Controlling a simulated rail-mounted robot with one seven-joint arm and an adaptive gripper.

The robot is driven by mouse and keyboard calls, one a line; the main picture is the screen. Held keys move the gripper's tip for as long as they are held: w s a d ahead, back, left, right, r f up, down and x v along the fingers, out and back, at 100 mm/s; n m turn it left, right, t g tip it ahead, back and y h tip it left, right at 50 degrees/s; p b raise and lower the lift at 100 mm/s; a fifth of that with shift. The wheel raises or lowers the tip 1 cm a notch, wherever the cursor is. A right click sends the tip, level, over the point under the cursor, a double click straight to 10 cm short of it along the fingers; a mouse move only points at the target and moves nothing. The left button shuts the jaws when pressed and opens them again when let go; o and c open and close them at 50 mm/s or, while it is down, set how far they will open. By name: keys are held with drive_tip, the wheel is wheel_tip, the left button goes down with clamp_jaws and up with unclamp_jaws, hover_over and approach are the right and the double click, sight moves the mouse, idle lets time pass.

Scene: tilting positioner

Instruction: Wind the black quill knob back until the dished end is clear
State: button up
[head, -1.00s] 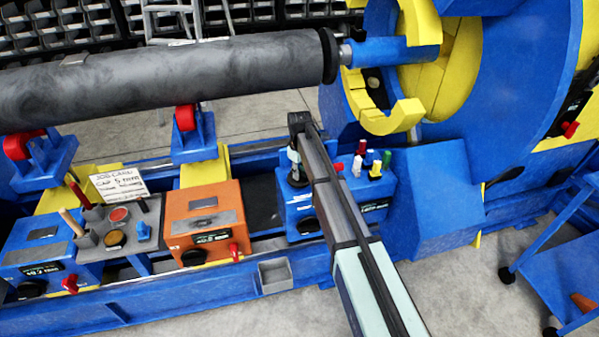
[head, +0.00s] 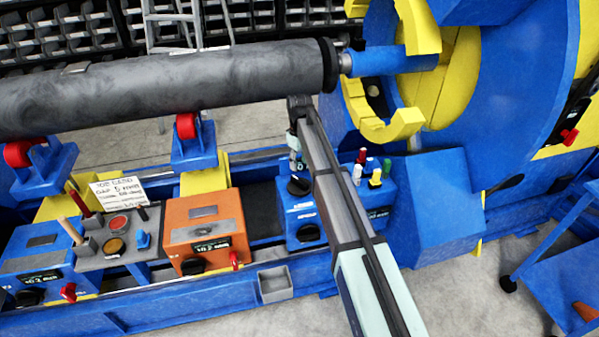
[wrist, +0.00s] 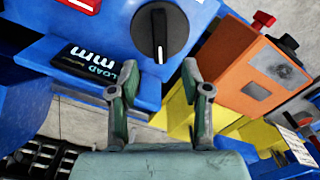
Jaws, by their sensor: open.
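In the wrist view a round black knob (wrist: 162,30) with a white mark sits on a blue box, beside a display reading "LOAD mm" (wrist: 88,72). My gripper (wrist: 162,72) is open and empty; the knob lies ahead of its fingertips, apart from them. In the head view a black knob (head: 308,232) shows on the right blue box (head: 300,212), left of my arm. A long dark cylinder (head: 160,85) ends at a black flange (head: 328,65). A blue quill (head: 385,62) with a grey tip meets or nearly meets that end; the face is hidden.
An orange box (head: 205,215) stands left of the right blue box and also shows in the wrist view (wrist: 255,85). Coloured pegs (head: 374,172) stand right of my arm. Yellow chuck jaws (head: 390,127) curve around the quill. A small grey bin (head: 275,285) hangs in front.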

drive_tip(key=shift+r, duration=1.35)
drive_tip(key=shift+d, duration=0.1)
drive_tip(key=s+d+f+m, duration=0.5)
drive_tip(key=s+d+f, duration=0.7)
drive_tip(key=s, duration=0.4)
drive_tip(key=s+d+f+m, duration=0.5)
drive_tip(key=s+d+f, duration=0.6)
drive_tip(key=s, duration=0.4)
drive_tip(key=s+f+g, duration=0.3)
drive_tip(key=s+f, duration=0.6)
drive_tip(key=s, duration=0.6)
drive_tip(key=s+f+g, duration=0.3)
drive_tip(key=s+f, duration=0.7)
drive_tip(key=s, duration=0.5)
drive_tip(key=shift+d+f+g, duration=0.15)
drive_tip(key=shift+d+g, duration=0.15)
drive_tip(key=shift+g, duration=0.1)
drive_tip(key=shift+o, duration=0.3)
